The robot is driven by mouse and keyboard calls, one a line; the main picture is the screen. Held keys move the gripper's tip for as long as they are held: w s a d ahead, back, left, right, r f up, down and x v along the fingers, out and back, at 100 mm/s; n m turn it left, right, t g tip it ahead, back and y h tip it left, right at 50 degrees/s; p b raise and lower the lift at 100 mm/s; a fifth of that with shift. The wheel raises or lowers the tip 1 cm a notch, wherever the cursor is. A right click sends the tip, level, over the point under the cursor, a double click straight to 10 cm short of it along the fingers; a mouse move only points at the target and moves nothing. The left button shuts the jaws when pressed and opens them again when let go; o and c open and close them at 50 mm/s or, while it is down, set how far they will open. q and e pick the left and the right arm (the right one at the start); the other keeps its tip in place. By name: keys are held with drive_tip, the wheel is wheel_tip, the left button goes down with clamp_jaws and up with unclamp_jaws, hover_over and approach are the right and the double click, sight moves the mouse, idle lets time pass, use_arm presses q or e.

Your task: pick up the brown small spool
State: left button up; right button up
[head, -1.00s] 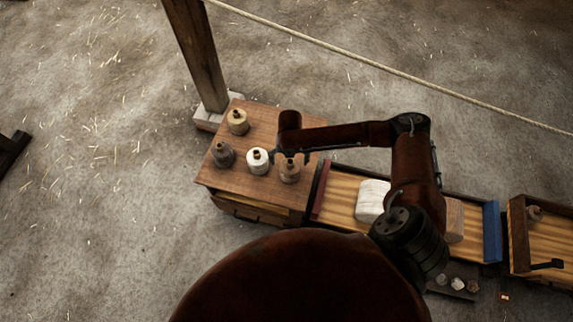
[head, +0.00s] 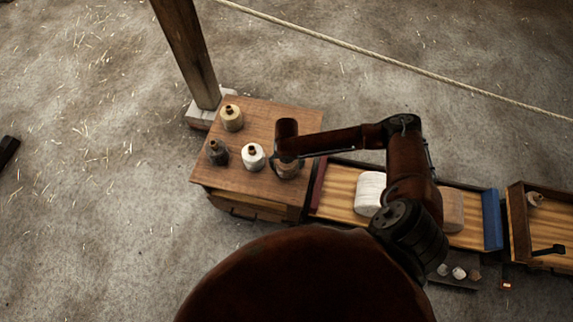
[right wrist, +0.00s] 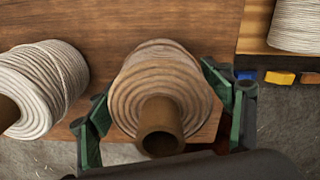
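The brown small spool (right wrist: 160,90) stands on the wooden cabinet top (head: 258,117). It fills the middle of the right wrist view, its core end toward the camera. In the head view the brown spool (head: 287,171) is partly hidden under my right gripper (head: 286,157). In the right wrist view my right gripper (right wrist: 164,112) is open, with one green-padded finger on each side of the spool. The fingers are very close to its sides; I cannot tell whether they touch. My left gripper is not in view.
A white spool (head: 254,158) stands just left of the brown one. A dark grey spool (head: 217,153) and a cream spool (head: 232,119) stand farther left. Right of the cabinet, a wooden tray (head: 335,201) holds a large white spool (head: 370,193). A wooden post (head: 188,50) rises behind the cabinet.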

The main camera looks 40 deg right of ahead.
drive_tip(key=c, duration=1.1)
drive_tip(key=shift+c, duration=0.3)
drive_tip(key=shift+r, duration=0.15)
